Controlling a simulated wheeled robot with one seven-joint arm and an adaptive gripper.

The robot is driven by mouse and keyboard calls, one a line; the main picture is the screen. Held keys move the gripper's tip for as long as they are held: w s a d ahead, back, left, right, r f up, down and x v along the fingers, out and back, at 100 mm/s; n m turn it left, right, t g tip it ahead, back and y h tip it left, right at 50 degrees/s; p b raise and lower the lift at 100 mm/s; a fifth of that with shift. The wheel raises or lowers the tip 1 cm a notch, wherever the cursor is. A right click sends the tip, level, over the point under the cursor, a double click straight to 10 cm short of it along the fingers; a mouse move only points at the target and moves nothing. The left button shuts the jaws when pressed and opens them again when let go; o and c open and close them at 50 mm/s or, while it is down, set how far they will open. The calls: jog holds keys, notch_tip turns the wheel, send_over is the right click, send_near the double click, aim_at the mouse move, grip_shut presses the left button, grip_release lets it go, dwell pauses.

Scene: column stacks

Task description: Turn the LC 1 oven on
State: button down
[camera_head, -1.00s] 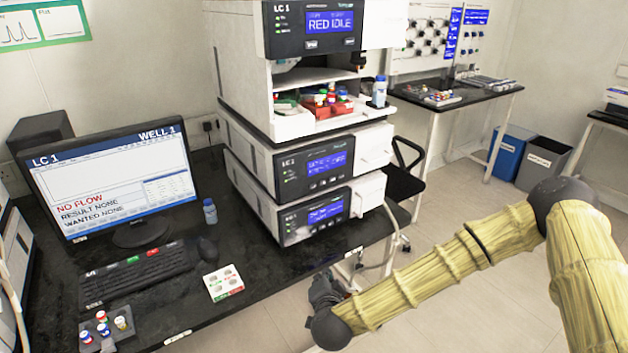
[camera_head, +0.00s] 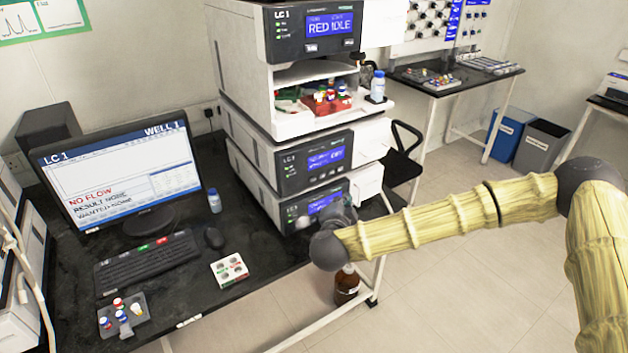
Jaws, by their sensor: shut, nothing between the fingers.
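The LC 1 stack stands on the black bench. Its top unit (camera_head: 312,32) has a blue screen reading "RED IDLE", above an open bay. Two more units with lit blue screens sit below: the middle unit (camera_head: 318,163) and the bottom unit (camera_head: 270,208), which I take to be the oven, though its small label is unreadable. My gripper (camera_head: 336,212) is at the end of my yellow-sleeved arm, in front of the bottom unit's panel and covering its right part. Its fingers are small and partly hidden by my wrist. I cannot tell whether it touches the panel.
A monitor (camera_head: 122,177) labelled LC 1 shows "NO FLOW", with a keyboard (camera_head: 147,262) and mouse before it. A brown bottle (camera_head: 346,287) is below the bench edge.

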jog(key=w+a+b, duration=0.1)
jog(key=w+a, duration=0.4)
jog(key=w, duration=0.2)
dwell(0.5)
jog(key=shift+w+a, duration=0.1)
jog(key=shift+a, duration=0.1)
dwell(1.2)
jog(key=shift+w+a, duration=0.2)
jog(key=shift+w, duration=0.05)
jog(key=shift+w+a, duration=0.2)
jog(key=shift+w, duration=0.1)
dwell(1.0)
jog(key=shift+s+d, duration=0.1)
jog(key=shift+s, duration=0.05)
jog(key=shift+s+d, duration=0.4)
jog(key=shift+s, duration=0.1)
dwell(0.5)
jog(key=shift+s+d+p, duration=0.25)
jog(key=shift+s+d, duration=0.5)
jog(key=shift+s, duration=0.3)
jog(key=shift+s+d+p, duration=0.25)
jog(key=shift+s+d, duration=0.45)
jog(key=shift+s, duration=0.3)
